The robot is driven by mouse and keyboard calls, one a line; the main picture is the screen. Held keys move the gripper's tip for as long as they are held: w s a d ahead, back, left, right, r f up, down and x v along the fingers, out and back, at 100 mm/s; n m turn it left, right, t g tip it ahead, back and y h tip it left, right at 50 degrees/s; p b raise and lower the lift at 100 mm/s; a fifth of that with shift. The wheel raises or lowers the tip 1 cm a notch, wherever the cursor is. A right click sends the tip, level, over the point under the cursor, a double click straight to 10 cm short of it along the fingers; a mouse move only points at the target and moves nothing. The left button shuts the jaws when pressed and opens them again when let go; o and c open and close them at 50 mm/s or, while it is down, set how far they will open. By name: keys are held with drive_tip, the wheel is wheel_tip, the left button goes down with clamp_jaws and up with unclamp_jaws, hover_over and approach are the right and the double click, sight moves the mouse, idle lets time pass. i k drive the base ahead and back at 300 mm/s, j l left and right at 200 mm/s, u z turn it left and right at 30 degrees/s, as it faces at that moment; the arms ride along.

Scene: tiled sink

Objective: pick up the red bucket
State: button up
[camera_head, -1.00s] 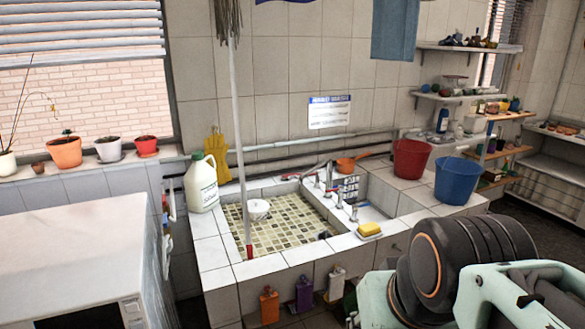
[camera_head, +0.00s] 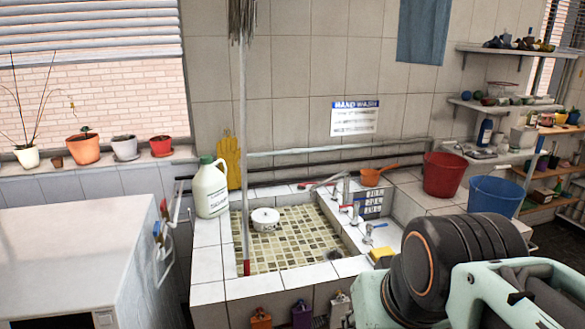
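The red bucket (camera_head: 443,174) stands upright on the tiled counter at the right of the sink, against the wall. A blue bucket (camera_head: 495,197) stands just to its right and nearer to me. My arm fills the lower right of the head view, in front of the counter's near right part. My gripper's fingers do not show in the frame, so its opening and its place relative to the red bucket cannot be seen. The red bucket looks unobstructed from this view.
The tiled sink (camera_head: 240,286) holds a white pot (camera_head: 265,219). A mop handle (camera_head: 243,150) leans in it. A white jug (camera_head: 211,188) stands on its left rim. An orange pan (camera_head: 371,176) lies left of the red bucket. Shelves (camera_head: 500,104) hang above the buckets.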

sight(444, 173)
drive_tip(key=i+l, duration=0.2)
drive_tip(key=l, duration=0.15)
drive_tip(key=i+l+u, duration=0.15)
drive_tip(key=l, duration=0.2)
drive_tip(key=i+l, duration=0.15)
drive_tip(key=l, duration=0.25)
drive_tip(key=i+l+u, duration=0.15)
drive_tip(key=l, duration=0.2)
drive_tip(key=i+l, duration=0.15)
drive_tip(key=l, duration=0.25)
drive_tip(key=i+l, duration=0.15)
drive_tip(key=l, duration=0.2)
drive_tip(key=i+l, duration=0.15)
drive_tip(key=l, duration=0.25)
drive_tip(key=i+l, duration=0.15)
drive_tip(key=l, duration=0.25)
